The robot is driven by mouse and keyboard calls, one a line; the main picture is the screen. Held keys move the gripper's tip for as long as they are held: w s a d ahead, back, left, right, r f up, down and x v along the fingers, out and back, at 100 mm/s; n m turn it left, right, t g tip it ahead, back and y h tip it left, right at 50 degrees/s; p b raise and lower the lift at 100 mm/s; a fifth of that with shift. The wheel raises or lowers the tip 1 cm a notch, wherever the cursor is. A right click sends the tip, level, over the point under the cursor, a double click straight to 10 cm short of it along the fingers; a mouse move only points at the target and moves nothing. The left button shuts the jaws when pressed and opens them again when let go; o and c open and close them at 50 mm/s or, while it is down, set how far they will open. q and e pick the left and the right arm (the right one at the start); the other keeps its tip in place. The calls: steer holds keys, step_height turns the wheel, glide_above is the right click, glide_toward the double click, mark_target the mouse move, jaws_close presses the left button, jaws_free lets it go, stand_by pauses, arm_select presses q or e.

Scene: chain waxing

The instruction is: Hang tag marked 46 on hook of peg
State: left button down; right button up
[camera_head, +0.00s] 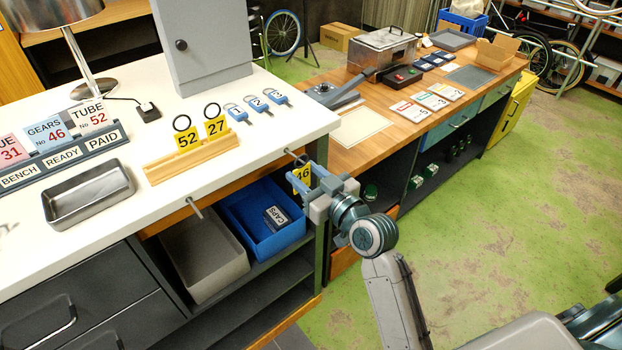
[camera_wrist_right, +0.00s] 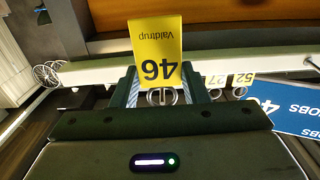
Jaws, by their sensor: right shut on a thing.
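The yellow tag marked 46 (camera_head: 302,177) is in my right gripper (camera_head: 316,190), just off the front edge of the white counter near its right corner. In the right wrist view the tag (camera_wrist_right: 157,50) shows upside down, with its metal ring (camera_wrist_right: 162,97) between the fingers. A short metal peg (camera_head: 292,153) juts from the counter edge just above the tag. I cannot tell whether the ring touches it. Another metal peg (camera_head: 195,208) juts from the same edge farther left, bare. My left gripper is not in view.
Yellow tags 52 (camera_head: 187,139) and 27 (camera_head: 215,127) stand in a wooden rack (camera_head: 188,162) on the counter. A metal tray (camera_head: 86,192) is at left. Below the counter are a blue bin (camera_head: 262,220) and a grey bin (camera_head: 203,258). Green floor is open at right.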

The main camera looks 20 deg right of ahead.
steer(key=shift+w+a, duration=0.15)
steer(key=shift+w, duration=0.25)
steer(key=shift+w+a+f+b, duration=0.25)
steer(key=shift+w+f+b, duration=0.25)
steer(key=shift+w, duration=0.2)
steer(key=o, duration=0.5)
stand_by(0.5)
steer(key=o, duration=0.6)
steer(key=shift+s, duration=0.1)
stand_by(0.6)
